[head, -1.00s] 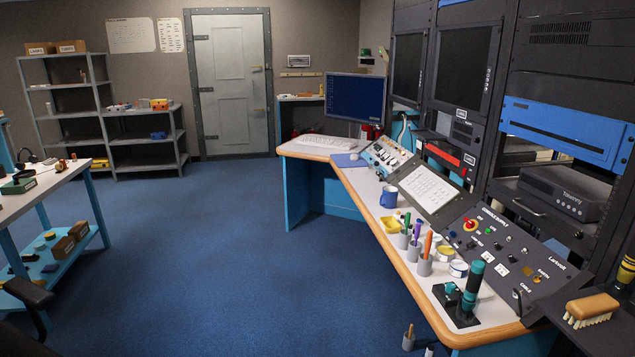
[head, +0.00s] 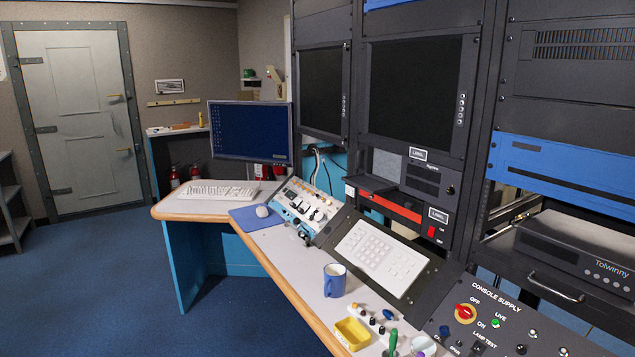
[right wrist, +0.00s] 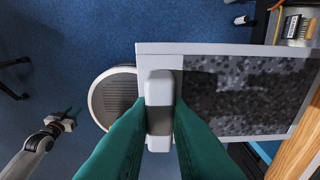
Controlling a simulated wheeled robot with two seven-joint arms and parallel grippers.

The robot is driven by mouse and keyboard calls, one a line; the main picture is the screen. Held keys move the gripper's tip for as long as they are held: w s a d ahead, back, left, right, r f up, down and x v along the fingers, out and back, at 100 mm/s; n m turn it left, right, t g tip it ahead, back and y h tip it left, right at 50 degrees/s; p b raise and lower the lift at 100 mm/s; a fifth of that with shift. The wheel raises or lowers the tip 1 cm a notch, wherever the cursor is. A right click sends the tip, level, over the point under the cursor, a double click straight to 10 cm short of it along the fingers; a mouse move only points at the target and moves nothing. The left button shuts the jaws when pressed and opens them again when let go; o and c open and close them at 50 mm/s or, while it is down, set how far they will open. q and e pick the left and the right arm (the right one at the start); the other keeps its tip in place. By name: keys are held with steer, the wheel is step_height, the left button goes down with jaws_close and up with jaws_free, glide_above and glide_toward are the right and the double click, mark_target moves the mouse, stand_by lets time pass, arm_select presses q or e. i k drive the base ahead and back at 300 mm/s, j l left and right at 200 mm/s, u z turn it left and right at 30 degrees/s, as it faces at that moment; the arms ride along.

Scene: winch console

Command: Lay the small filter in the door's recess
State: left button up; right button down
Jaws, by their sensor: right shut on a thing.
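In the right wrist view my right gripper (right wrist: 160,118) is shut on a white block with a grey middle (right wrist: 159,88). The block lies over the left end of a pale-framed panel (right wrist: 160,48) with a dark speckled face; I cannot tell whether they are joined. A round, ribbed grey disc with a pale rim (right wrist: 114,98) shows just left of the block. I cannot tell which of these is the small filter, nor make out the door's recess. My left gripper (right wrist: 70,116) is small at the left, its opening unclear. Neither gripper shows in the head view.
The console desk (head: 270,259) holds a blue mug (head: 334,281), a yellow tray (head: 353,334), a keyboard (head: 206,194) and a monitor (head: 249,131). Equipment racks (head: 411,75) rise behind it. The blue floor (head: 90,275) at left is clear.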

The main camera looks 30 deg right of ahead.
mark_target(368, 184)
steer(key=i, duration=1.95)
steer(key=i+z, duration=0.2)
steer(key=i, duration=0.25)
steer(key=i+j+z, duration=0.25)
steer(key=i, duration=0.2)
steer(key=i+j+z, duration=0.2)
steer(key=i, duration=0.25)
